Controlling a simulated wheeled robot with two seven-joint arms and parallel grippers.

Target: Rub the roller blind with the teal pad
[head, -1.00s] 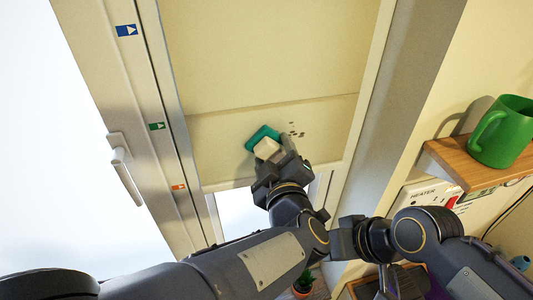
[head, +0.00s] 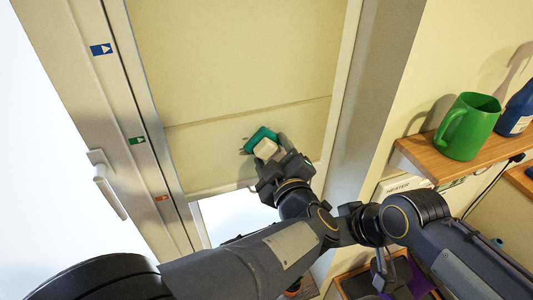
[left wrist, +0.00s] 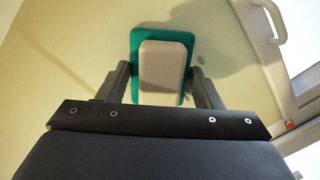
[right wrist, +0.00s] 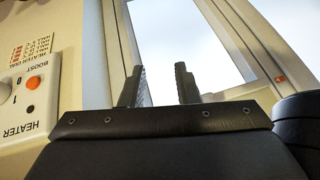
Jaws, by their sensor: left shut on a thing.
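The cream roller blind (head: 240,70) hangs over the window, with its lower section below a seam. My left gripper (head: 275,158) is shut on the pale block handle (head: 266,148) of the teal pad (head: 260,134). The pad is at the blind's lower section and looks flat against it, though exact contact is hard to tell. In the left wrist view the teal pad (left wrist: 135,45) shows around its handle, between the fingers. The part of the blind behind the pad is hidden. My right gripper (right wrist: 158,75) is open and empty in the right wrist view.
A window handle (head: 108,182) and coloured stickers are on the frame at left. A wooden shelf (head: 420,158) at right holds a green mug (head: 466,128) and a blue container (head: 517,112). A heater panel (right wrist: 28,80) is beside my right gripper. The upper blind is clear.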

